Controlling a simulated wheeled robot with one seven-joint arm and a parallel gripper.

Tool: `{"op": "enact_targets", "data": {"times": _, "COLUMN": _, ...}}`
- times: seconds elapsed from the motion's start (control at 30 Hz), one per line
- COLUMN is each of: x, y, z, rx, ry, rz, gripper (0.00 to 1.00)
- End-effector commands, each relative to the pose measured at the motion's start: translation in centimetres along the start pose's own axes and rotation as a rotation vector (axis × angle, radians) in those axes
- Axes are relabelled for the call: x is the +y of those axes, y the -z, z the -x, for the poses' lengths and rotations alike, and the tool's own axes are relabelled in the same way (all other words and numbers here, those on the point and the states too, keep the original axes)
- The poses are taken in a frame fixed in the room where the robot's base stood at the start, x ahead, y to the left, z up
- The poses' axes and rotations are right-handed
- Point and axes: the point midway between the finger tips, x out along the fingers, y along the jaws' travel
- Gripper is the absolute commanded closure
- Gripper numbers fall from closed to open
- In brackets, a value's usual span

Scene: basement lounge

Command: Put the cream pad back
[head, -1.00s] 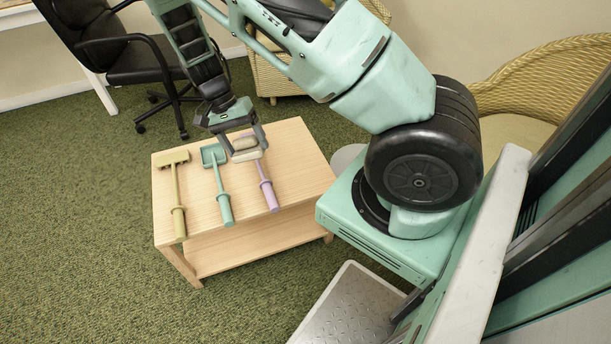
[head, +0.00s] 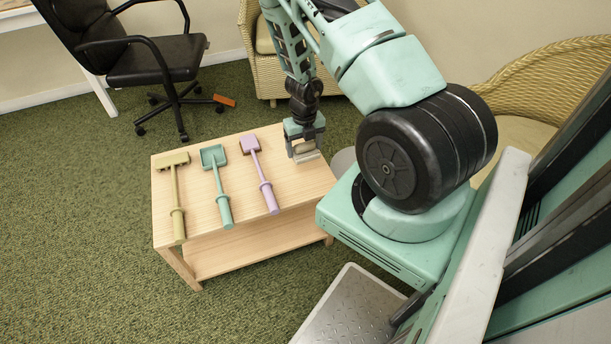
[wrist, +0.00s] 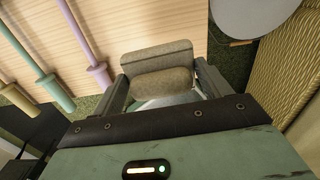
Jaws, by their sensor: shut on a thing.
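The cream pad (head: 306,157) is in my gripper (head: 304,146), at the right end of the light wooden table (head: 262,222). In the wrist view, the pad (wrist: 157,57) shows as a pale block with a rounded part (wrist: 160,84) between the two fingers of my gripper (wrist: 162,80). The fingers are shut on it from both sides. The pad is over or on the tabletop; I cannot tell whether it touches the wood. The fingers hide its ends.
On the table lie an olive tool (head: 176,195), a teal scoop (head: 219,185) and a purple tool (head: 260,172), side by side left of my gripper. A black office chair (head: 150,60) and a wicker chair (head: 262,75) stand behind. An orange object (head: 225,100) lies on the carpet.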

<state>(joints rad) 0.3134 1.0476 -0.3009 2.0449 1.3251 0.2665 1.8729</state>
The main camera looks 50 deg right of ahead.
Motion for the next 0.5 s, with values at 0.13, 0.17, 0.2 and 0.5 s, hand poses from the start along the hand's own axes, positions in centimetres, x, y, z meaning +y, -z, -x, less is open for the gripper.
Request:
{"op": "enact_targets", "data": {"times": 0.13, "x": -0.3, "y": 0.1, "z": -2.3, "rx": 0.005, "ry": 0.004, "rz": -0.044, "gripper": 0.48}}
{"op": "enact_targets", "data": {"times": 0.17, "x": -0.3, "y": 0.1, "z": -2.9, "rx": 0.004, "ry": 0.004, "rz": -0.045, "gripper": 0.48}}
{"op": "enact_targets", "data": {"times": 0.2, "x": -0.3, "y": 0.1, "z": -3.7, "rx": 0.004, "ry": 0.004, "rz": -0.045, "gripper": 0.48}}
{"op": "enact_targets", "data": {"times": 0.5, "x": -0.3, "y": 0.0, "z": -6.8, "rx": 0.002, "ry": 0.004, "rz": -0.038, "gripper": 0.48}}
